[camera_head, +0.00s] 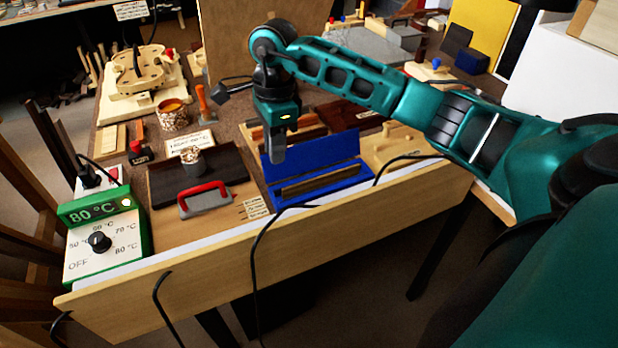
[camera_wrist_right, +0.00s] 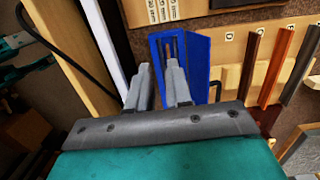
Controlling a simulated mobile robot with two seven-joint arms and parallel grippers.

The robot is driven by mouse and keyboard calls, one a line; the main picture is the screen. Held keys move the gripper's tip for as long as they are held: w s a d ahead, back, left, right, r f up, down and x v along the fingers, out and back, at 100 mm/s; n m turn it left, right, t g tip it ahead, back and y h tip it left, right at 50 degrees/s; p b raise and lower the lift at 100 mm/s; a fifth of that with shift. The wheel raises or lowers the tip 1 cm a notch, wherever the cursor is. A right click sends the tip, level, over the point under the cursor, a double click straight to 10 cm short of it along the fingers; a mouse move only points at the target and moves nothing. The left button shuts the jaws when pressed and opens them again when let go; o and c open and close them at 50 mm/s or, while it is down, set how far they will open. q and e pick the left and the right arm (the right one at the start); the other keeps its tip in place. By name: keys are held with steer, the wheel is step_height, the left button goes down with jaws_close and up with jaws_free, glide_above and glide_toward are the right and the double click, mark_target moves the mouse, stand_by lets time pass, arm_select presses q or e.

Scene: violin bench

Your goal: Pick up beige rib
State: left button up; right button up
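My right gripper (camera_head: 278,154) hangs pointing down above the bench, beside the open blue case (camera_head: 318,152). In the right wrist view its two fingers (camera_wrist_right: 161,72) are apart with nothing between them, and the blue case (camera_wrist_right: 197,62) lies beyond the tips. A brownish strip (camera_head: 320,181) lies inside the case. Ribs stand on a light wooden rack behind the gripper; in the wrist view a dark brown one (camera_wrist_right: 252,66) and a reddish one (camera_wrist_right: 284,66) show. I cannot tell which piece is the beige rib. My left gripper is not in view.
A temperature control box (camera_head: 98,243) reading 80 °C stands at the front left. Black cables cross the front edge. A violin mould (camera_head: 142,72) sits at the back left.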

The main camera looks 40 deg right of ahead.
steer(key=shift+h, duration=0.5)
steer(key=f, duration=0.4)
steer(key=d+f, duration=0.1)
steer(key=f, duration=0.7)
steer(key=shift+w+d+b, duration=0.2)
steer(key=shift+d+b, duration=0.1)
steer(key=shift+d, duration=0.1)
steer(key=shift+c, duration=0.2)
jaws_close()
